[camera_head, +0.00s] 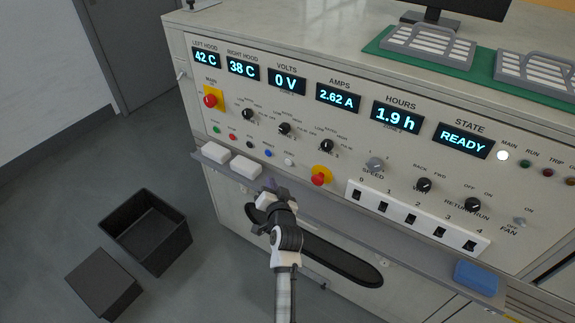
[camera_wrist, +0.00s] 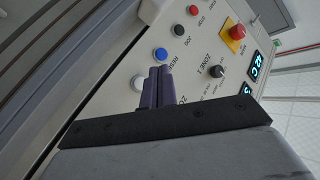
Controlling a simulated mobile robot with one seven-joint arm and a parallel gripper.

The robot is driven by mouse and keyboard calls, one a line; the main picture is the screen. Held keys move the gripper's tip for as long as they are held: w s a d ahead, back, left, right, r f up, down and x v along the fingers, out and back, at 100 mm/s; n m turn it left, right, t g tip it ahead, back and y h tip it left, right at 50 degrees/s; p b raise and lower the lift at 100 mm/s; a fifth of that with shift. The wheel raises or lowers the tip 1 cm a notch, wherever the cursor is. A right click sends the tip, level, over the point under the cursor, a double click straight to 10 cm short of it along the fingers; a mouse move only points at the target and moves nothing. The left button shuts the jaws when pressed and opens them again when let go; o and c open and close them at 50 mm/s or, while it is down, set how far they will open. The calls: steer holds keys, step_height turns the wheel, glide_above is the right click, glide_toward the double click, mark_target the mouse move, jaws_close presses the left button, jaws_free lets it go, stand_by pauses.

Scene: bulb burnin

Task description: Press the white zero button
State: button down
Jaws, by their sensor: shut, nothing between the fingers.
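The white button (camera_head: 289,162) is the last in the row of small round buttons on the panel, right of the blue button (camera_head: 267,153). In the wrist view the white button (camera_wrist: 138,83) sits just left of my fingers, with the blue button (camera_wrist: 160,54) above them. The label beside the white button is partly hidden by the fingers. My gripper (camera_head: 268,190) is in front of the panel, below the white button in the head view. Its fingers (camera_wrist: 157,77) are shut with nothing between them. Whether they touch the panel cannot be told.
A red knob on a yellow plate (camera_head: 320,176) is right of the white button. White blocks (camera_head: 245,167) lie on the ledge (camera_head: 330,204) near my gripper. A white switch strip (camera_head: 417,217) and a blue block (camera_head: 476,278) are further right. A black open bin (camera_head: 145,230) stands on the floor.

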steer(key=shift+w+d+b, duration=0.6)
steer(key=shift+w+d, duration=0.35)
steer(key=shift+w, duration=0.35)
steer(key=shift+w+d+b, duration=0.6)
steer(key=shift+w+d, duration=0.35)
steer(key=shift+w, duration=0.3)
steer(key=shift+w+d, duration=0.2)
steer(key=shift+w, duration=0.15)
steer(key=shift+w+d+b, duration=0.25)
steer(key=shift+w+b, duration=0.05)
steer(key=shift+b, duration=0.2)
stand_by(0.5)
stand_by(0.4)
steer(key=shift+s+a+p, duration=0.35)
steer(key=shift+s+a, duration=0.1)
steer(key=shift+s, duration=0.25)
steer(key=shift+s+a+p, duration=0.6)
steer(key=shift+s+a, duration=0.15)
steer(key=shift+s, duration=0.25)
steer(key=shift+s+a+p, duration=0.55)
steer(key=shift+s+a, duration=0.2)
steer(key=shift+s, duration=0.25)
